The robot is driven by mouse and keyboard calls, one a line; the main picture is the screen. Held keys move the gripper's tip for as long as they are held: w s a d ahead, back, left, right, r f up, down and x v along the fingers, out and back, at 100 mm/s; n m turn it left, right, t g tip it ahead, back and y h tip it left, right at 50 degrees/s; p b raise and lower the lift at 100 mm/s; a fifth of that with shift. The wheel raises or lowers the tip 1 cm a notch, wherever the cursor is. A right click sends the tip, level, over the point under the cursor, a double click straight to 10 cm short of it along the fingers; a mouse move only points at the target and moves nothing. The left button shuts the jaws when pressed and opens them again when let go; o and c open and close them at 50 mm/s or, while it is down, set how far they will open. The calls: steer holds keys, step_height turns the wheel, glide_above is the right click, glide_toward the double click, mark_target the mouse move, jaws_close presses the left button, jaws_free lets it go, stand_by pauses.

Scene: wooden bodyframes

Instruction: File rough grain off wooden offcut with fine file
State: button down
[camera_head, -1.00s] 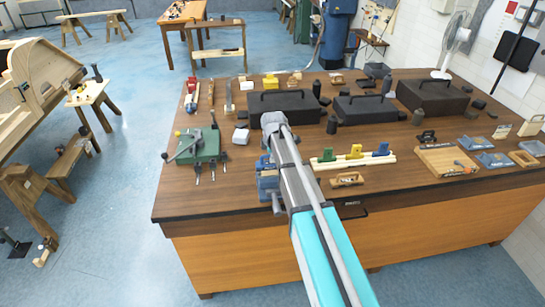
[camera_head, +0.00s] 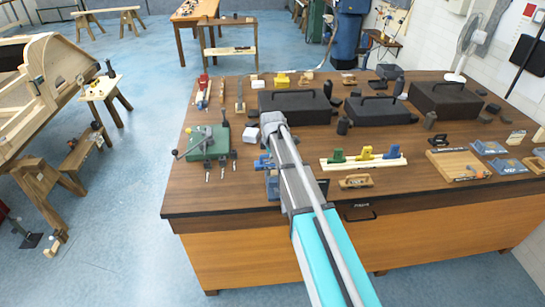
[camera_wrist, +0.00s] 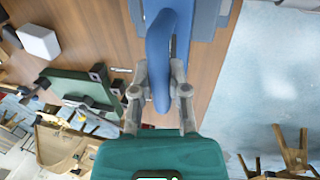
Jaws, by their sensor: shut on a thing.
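My gripper (camera_wrist: 161,95) has its two fingers closed on a blue curved handle (camera_wrist: 158,48) in the wrist view. A wider blue body (camera_wrist: 205,18) shows just beyond it. In the head view a blue object (camera_head: 271,182) shows at the table's front edge, partly hidden by my arm. I cannot tell which thing is the fine file or the offcut. Slim tools, including a long narrow one (camera_head: 240,97), lie at the back left of the table. A pale wooden strip (camera_head: 340,165) carries green, yellow and blue pieces right of my arm.
A green vice-like device (camera_head: 208,143) and a white block (camera_head: 250,135) stand left of my arm on the table (camera_head: 195,198). Black cases (camera_head: 295,107) line the back. A wooden tray (camera_head: 455,165) is at the right. Blue floor (camera_head: 110,235) is open at the left.

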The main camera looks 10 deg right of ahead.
steer(key=shift+r, duration=0.15)
steer(key=p+v, duration=0.2)
steer(key=p, duration=0.1)
steer(key=w+p+v, duration=0.1)
steer(key=p+v, duration=0.2)
steer(key=shift+r, duration=0.45)
stand_by(0.4)
steer(key=shift+w+p+v, duration=0.15)
steer(key=shift+p+v, duration=0.6)
steer(key=shift+p, duration=0.05)
steer(key=shift+w+p+v, duration=0.2)
steer(key=shift+p+v, duration=0.55)
steer(key=shift+d, duration=0.1)
steer(key=shift+d+f+b, duration=0.2)
steer(key=shift+f+b, duration=0.25)
steer(key=shift+b, duration=0.05)
steer(key=shift+w+a+f, duration=0.1)
steer(key=shift+f, duration=0.05)
steer(key=shift+a, duration=0.3)
